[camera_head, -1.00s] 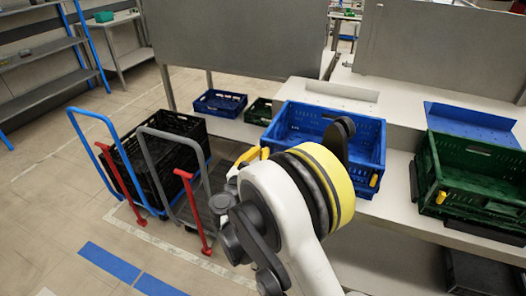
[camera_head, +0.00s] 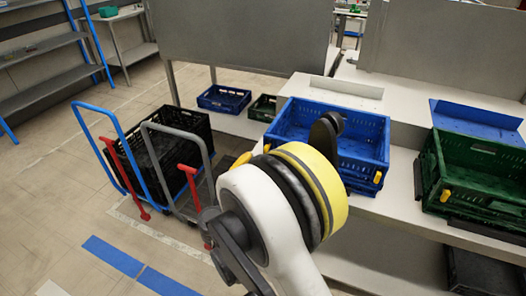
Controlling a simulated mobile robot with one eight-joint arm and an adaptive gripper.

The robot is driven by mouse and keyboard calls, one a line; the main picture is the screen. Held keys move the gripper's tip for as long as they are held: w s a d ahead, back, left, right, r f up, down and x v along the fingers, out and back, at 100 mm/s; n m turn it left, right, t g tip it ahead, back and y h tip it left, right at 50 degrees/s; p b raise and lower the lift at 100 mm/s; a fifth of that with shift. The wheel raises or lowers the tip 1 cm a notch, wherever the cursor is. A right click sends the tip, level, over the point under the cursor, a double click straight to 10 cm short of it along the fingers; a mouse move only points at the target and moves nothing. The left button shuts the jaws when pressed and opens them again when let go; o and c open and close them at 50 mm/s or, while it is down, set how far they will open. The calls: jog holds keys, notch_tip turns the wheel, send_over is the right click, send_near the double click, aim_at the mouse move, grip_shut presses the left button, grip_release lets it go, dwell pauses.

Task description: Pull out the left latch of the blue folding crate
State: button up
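The blue folding crate (camera_head: 366,146) stands open on the white conveyor table, right of centre. A small yellow latch (camera_head: 267,148) shows at its left front edge, just above my arm. Another yellow latch (camera_head: 377,177) is on its right front. A second yellow piece (camera_head: 241,160) shows left of the crate, beside my arm; I cannot tell what it belongs to. My white arm, with a yellow and black joint, covers much of the crate's front. My gripper is hidden behind the arm, so its contact with the left latch cannot be seen.
A green crate (camera_head: 436,162) with yellow latches stands to the right. A smaller blue crate (camera_head: 223,98) and a green one (camera_head: 262,108) lie behind. Trolleys with a black crate (camera_head: 188,121) stand left. The floor at far left is clear.

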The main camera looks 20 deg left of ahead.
jog(key=s, duration=0.5)
jog(key=shift+s+a, duration=0.2)
jog(key=shift+s, duration=0.2)
